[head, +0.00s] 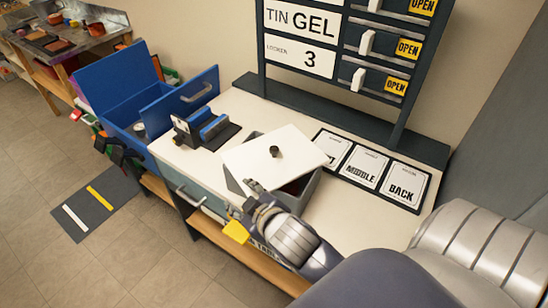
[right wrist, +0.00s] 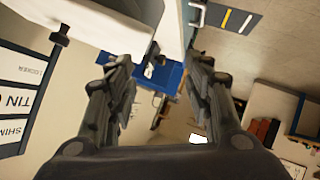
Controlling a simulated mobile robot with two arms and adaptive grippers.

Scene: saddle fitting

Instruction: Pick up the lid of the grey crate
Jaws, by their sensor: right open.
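The grey crate (head: 308,190) stands on the white bench top in the head view. Its flat white lid (head: 250,155) lies askew over it, with a dark round knob (head: 275,152) on top; part of the crate's dark inside shows at the near right. My right gripper (head: 254,187) is at the lid's near edge, below the knob in the picture. In the right wrist view its two fingers (right wrist: 160,75) are apart with nothing between them, and the lid (right wrist: 95,22) and its knob (right wrist: 60,36) show at upper left. I do not see my left gripper.
A small blue and black device (head: 205,130) stands left of the crate. An open blue box (head: 125,105) is farther left. Cards in a dark frame (head: 365,168) lie to the right, below an upright sign board (head: 330,85). Bare bench top (head: 265,110) shows behind the crate.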

